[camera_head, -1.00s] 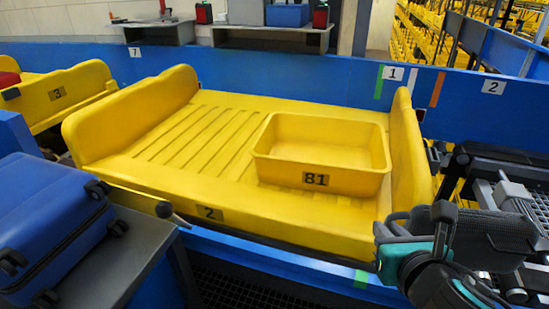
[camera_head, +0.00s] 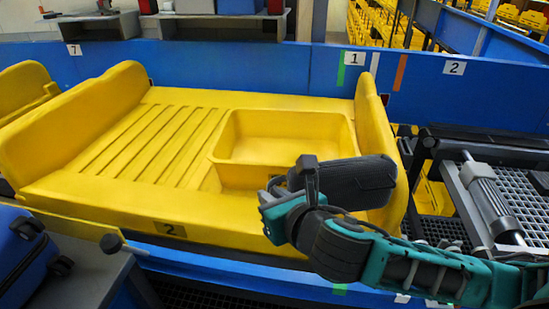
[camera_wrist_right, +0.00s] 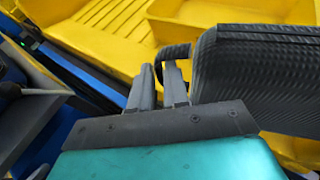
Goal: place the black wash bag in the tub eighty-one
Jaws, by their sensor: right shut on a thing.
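The black wash bag (camera_head: 352,184) hangs in my right gripper (camera_head: 308,168), in front of the near right corner of the yellow tub (camera_head: 285,117). In the right wrist view the right gripper (camera_wrist_right: 162,72) is shut on the bag's loop handle, and the ribbed bag (camera_wrist_right: 255,72) extends to the right. The tub sits on the right part of the yellow tray (camera_head: 160,140) and looks empty. Its number label is hidden behind the gripper and bag. The tub's inside also shows at the top of the right wrist view (camera_wrist_right: 215,12). My left gripper is not in view.
A blue suitcase (camera_head: 22,255) lies on a grey surface at the lower left. The tray's raised right end (camera_head: 372,115) stands close beside the tub. A roller frame (camera_head: 490,205) is at the right. The tray's ribbed left part is clear.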

